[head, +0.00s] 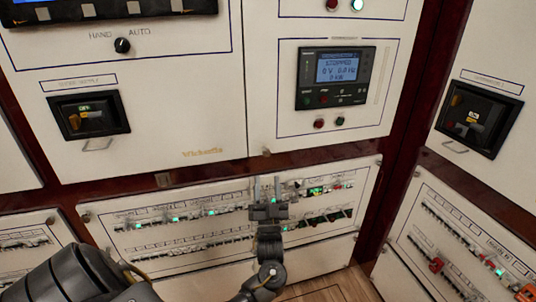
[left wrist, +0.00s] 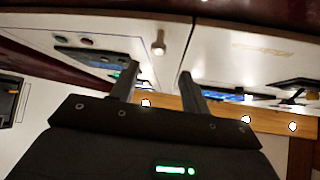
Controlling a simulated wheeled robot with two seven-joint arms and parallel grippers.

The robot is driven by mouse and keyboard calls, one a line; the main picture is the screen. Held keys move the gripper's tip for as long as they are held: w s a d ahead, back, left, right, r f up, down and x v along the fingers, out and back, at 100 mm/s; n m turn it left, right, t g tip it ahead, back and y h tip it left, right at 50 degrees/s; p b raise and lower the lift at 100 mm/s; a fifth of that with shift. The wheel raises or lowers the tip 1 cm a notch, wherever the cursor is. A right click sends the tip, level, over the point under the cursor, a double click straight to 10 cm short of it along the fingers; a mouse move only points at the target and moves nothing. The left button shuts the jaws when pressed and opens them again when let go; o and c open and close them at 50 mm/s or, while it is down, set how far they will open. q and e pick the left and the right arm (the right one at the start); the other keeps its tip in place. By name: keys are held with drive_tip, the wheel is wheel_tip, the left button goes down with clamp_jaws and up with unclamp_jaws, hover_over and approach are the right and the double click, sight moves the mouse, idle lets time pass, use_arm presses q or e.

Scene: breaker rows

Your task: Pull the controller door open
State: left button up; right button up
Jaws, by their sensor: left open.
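The controller door (head: 330,120) is the white panel with the controller display (head: 337,69) reading STOPPED; it looks shut, flush with the panel beside it. A small knob (head: 265,152) sits at its lower left corner, by the seam. My left gripper (head: 267,187) is below the knob in the head view, in front of the breaker rows, with its fingers apart and empty. In the left wrist view, the knob (left wrist: 158,45) shows ahead of the open gripper (left wrist: 157,78), roughly in line with the gap between the fingers and apart from them. My right gripper is out of view.
The breaker panel (head: 215,265) lies behind and below my left gripper. The left cabinet panel (head: 160,110) has a rotary switch (head: 122,45) and a black breaker handle unit (head: 89,115). A dark red frame (head: 400,130) separates the right cabinet, which has another handle unit (head: 478,118).

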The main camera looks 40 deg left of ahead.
sight(267, 155)
use_arm(q)
drive_tip(key=p+x, duration=0.2)
drive_tip(key=x, duration=0.8)
drive_tip(key=shift+w, duration=0.2)
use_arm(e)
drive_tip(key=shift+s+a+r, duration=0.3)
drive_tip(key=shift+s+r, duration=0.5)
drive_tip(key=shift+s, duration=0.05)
use_arm(q)
clamp_jaws()
